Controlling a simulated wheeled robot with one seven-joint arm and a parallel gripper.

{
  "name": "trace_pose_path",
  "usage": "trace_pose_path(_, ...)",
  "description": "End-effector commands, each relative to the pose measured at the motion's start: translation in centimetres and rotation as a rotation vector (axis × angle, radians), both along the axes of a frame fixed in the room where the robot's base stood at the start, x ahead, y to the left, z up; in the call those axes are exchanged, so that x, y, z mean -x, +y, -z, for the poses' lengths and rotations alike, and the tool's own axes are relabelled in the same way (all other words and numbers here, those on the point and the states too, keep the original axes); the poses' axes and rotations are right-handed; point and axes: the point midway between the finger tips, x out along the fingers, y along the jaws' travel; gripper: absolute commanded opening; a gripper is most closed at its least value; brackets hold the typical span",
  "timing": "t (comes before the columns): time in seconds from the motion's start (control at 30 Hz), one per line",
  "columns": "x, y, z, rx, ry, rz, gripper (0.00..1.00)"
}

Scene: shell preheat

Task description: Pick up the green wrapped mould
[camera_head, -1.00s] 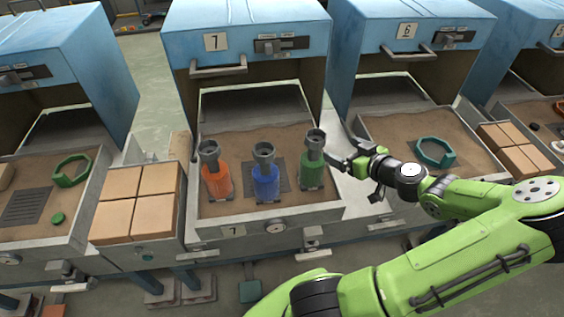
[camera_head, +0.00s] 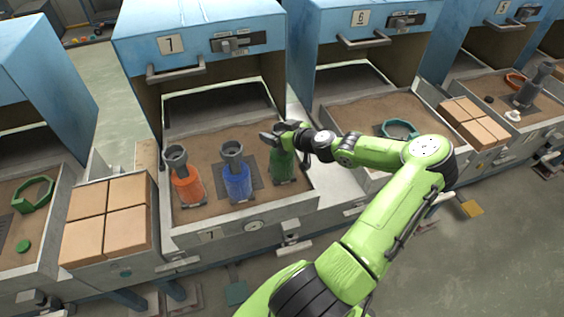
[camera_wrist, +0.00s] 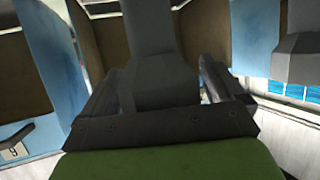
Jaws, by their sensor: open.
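The green wrapped mould (camera_head: 283,167) stands upright in the sand bed of oven 7, at the right of a row of three. My gripper (camera_head: 272,138) is at its top and hides much of the grey cup there. In the wrist view, which appears upside down, a grey neck and cup (camera_wrist: 160,70) show in line with the gap between the two open fingers of my gripper (camera_wrist: 162,88). I cannot tell whether the fingers touch it.
The blue mould (camera_head: 236,182) stands close to the left of the green one, with the orange mould (camera_head: 187,186) further left. Oven 7's hood (camera_head: 200,45) rises behind. Cardboard-coloured blocks (camera_head: 107,220) lie left of the tray. A green ring (camera_head: 399,130) lies in oven 6's tray.

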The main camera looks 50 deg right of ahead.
Motion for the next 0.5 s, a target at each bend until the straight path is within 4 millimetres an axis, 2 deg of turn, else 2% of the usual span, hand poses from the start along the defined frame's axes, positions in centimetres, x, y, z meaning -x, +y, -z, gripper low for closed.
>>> trace_pose_path(0.07,0.04,0.0,-0.02,0.0,0.0,0.0,0.93)
trace_pose_path(0.5,0.07,0.02,-0.02,0.0,0.0,-0.001,0.26)
